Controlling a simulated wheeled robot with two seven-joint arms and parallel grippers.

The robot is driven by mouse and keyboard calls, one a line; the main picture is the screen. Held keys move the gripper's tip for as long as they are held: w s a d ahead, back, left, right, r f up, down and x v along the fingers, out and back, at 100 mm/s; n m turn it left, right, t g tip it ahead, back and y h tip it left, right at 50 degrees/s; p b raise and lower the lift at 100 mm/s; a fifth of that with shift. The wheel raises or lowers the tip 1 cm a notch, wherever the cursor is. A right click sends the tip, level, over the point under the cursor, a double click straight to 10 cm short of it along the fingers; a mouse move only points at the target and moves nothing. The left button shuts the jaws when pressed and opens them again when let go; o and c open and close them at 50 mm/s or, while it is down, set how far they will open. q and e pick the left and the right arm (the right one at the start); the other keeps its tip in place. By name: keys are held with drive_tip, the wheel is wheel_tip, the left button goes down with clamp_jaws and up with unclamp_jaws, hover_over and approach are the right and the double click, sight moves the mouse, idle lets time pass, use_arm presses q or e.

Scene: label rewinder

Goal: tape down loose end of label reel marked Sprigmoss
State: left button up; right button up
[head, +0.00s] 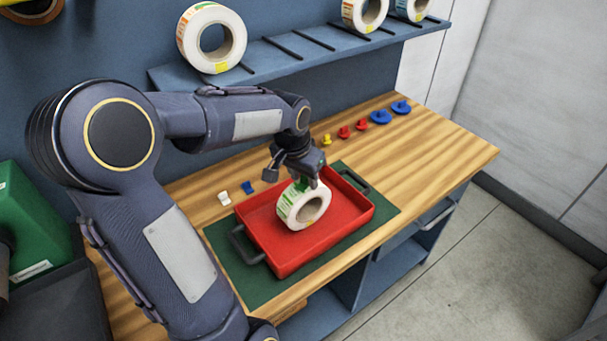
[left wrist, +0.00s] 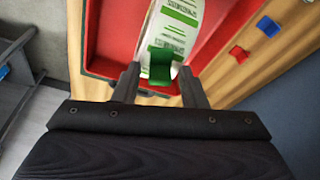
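A white label reel (head: 305,206) with green print stands on its rim, tilted, in the red tray (head: 350,221). In the left wrist view its printed label band (left wrist: 177,28) runs up from between my fingers; I cannot read the name surely. A green tab (left wrist: 164,66) lies against the near end of this band. My left gripper (head: 303,180) is over the top of the reel, pointing down. The reel's loose end is not clearly visible. My right gripper is out of view.
The tray has dark handles and sits on a green mat (head: 235,270) on the wooden bench. White (head: 224,198) and blue (head: 248,187) tabs lie behind it; a red tab (left wrist: 238,54) shows too. Coloured pegs (head: 361,125) stand farther right. Other reels (head: 232,40) stand on the shelf.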

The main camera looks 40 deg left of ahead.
use_arm(q)
drive_tip(key=shift+o, duration=0.6)
drive_tip(key=shift+r, duration=0.2)
drive_tip(key=shift+r, duration=0.3)
drive_tip(key=v, duration=0.7)
drive_tip(key=shift+s+d, duration=0.1)
drive_tip(key=shift+s, duration=0.15)
drive_tip(key=s+d+f+t+h, duration=0.1)
drive_tip(key=s+d+f+h, duration=0.1)
drive_tip(key=s+d, duration=0.5)
drive_tip(key=s+d+f+n+t+h, duration=0.1)
drive_tip(key=s+d+f+h, duration=0.1)
drive_tip(key=s+d, duration=0.5)
drive_tip(key=shift+s+d+f+t, duration=0.25)
drive_tip(key=shift+s+f+t, duration=0.05)
drive_tip(key=shift+s+f, duration=0.6)
